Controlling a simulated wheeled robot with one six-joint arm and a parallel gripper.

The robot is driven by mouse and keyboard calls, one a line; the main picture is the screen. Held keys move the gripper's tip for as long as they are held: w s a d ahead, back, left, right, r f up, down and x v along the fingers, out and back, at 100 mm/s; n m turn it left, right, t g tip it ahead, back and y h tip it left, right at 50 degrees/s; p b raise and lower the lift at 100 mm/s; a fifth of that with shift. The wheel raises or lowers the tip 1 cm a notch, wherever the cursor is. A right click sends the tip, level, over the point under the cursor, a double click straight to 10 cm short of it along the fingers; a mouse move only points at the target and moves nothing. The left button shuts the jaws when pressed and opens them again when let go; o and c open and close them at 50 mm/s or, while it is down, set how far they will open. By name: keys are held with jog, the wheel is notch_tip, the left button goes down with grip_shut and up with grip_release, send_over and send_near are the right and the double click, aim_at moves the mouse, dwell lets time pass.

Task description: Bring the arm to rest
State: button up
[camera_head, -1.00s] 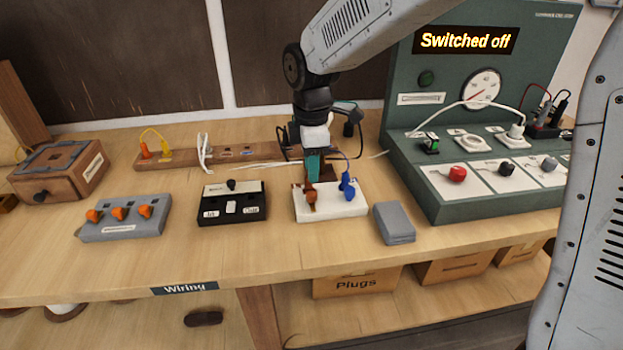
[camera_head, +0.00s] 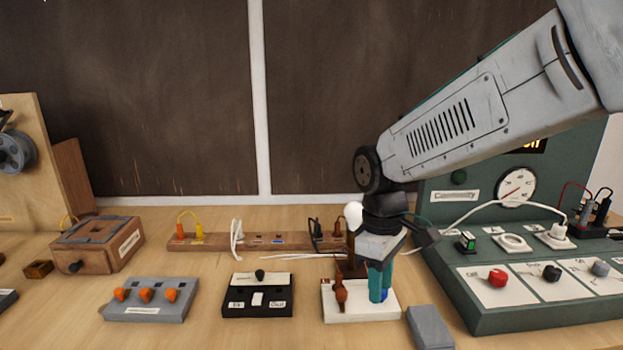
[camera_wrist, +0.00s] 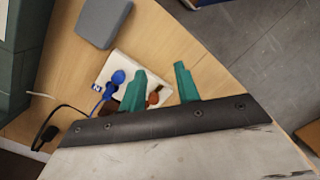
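My gripper (camera_head: 380,282) hangs over the white block (camera_head: 361,312) on the bench, with its teal fingers pointing down. In the wrist view my gripper (camera_wrist: 162,86) has its two fingers spread apart with nothing between them. The white block carries a brown knob-like piece (camera_head: 340,291) and a blue piece (camera_wrist: 116,77), which my fingers mostly hide in the head view. I cannot tell how far above the block the fingertips are.
A green console (camera_head: 470,318) with knobs and a gauge (camera_head: 516,187) stands at right, a grey box (camera_head: 429,328) beside the white block. A black switch box (camera_head: 257,301), a grey box with orange knobs (camera_head: 145,308) and a socket strip (camera_head: 210,241) lie leftward. White cable crosses behind my gripper.

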jog(key=s+d+r+m+t, duration=0.1)
jog(key=s+d+r+m, duration=0.2)
jog(key=s, duration=0.7)
jog(key=s+d+r+m+t, duration=0.1)
jog(key=s+d+r+m, duration=0.1)
jog(key=s+d+m, duration=0.5)
jog(key=s+d, duration=0.2)
jog(key=d, duration=0.2)
jog(key=shift+s+r+m+t+y, duration=0.3)
jog(key=shift+s+r+t, duration=0.05)
jog(key=shift+r+t, duration=0.05)
